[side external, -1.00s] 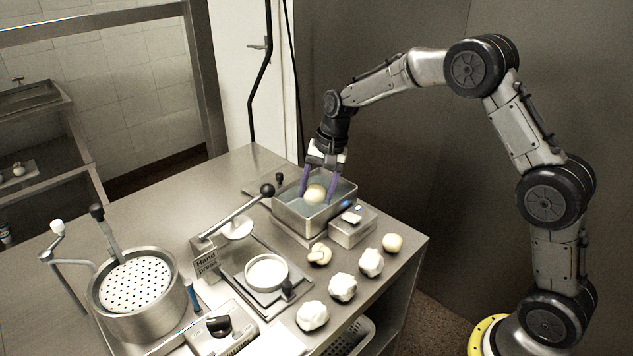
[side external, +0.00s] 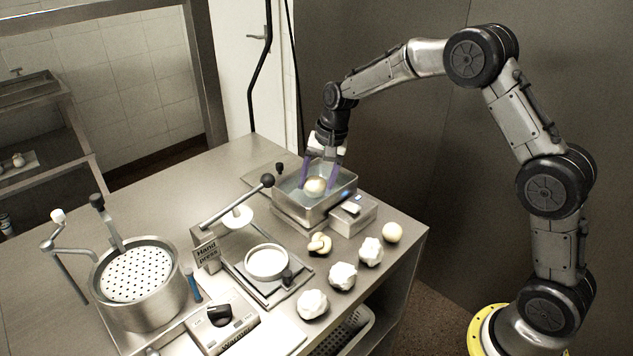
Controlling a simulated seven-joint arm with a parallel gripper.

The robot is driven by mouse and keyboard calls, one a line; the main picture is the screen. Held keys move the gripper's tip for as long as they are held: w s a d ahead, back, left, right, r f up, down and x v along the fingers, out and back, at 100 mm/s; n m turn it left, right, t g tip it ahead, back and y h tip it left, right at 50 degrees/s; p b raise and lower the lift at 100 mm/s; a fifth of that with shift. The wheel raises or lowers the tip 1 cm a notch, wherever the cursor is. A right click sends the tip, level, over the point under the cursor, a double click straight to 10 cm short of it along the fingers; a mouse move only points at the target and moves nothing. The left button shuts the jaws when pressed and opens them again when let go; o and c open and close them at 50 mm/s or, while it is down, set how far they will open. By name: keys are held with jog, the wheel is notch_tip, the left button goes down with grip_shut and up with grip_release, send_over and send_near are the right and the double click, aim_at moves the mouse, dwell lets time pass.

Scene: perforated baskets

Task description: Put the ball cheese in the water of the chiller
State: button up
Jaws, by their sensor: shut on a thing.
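A pale round ball cheese (side external: 315,187) is between the two purple fingers of my gripper (side external: 318,180), which is shut on it. The chiller (side external: 297,213) is a rectangular steel tub of bluish water at the back right of the table. The ball and the fingertips are inside the tub, down at about the water's level. I cannot tell how deep the ball sits in the water.
A small control box (side external: 354,215) stands against the chiller's right front side. A round cheese (side external: 392,232), a knotted cheese (side external: 319,244) and several white lumps (side external: 343,275) lie in front. A hand press (side external: 266,264) and a perforated pot (side external: 141,300) stand to the left.

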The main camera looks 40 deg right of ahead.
jog(key=shift+f, duration=0.6)
dwell(0.4)
jog(key=o, duration=1.5)
jog(key=shift+w+a+r+v, duration=0.1)
jog(key=shift+w+a+v, duration=0.15)
jog(key=shift+v, duration=1.05)
jog(key=shift+w+a+r+v, duration=0.1)
jog(key=shift+w+v, duration=0.15)
jog(key=shift+v, duration=1.05)
jog(key=shift+w+a+v, duration=0.2)
jog(key=shift+w+v, duration=0.05)
jog(key=shift+v, duration=1.1)
jog(key=shift+a+r, duration=0.1)
jog(key=shift+r, duration=0.2)
jog(key=s+a+r+n+t, duration=0.2)
jog(key=s+r+n+t, duration=0.1)
jog(key=s+r, duration=1.3)
jog(key=s+f+n, duration=0.2)
jog(key=s+f, duration=0.1)
jog(key=s, duration=0.3)
jog(key=s+f+n+h, duration=0.1)
jog(key=s+f+n, duration=0.2)
jog(key=s, duration=0.3)
jog(key=s+f+n, duration=0.2)
jog(key=s+f, duration=0.2)
jog(key=s, duration=0.2)
jog(key=shift+s+d+f+n+h, duration=0.15)
jog(key=shift+s+d+n+h, duration=0.15)
jog(key=shift+d, duration=0.1)
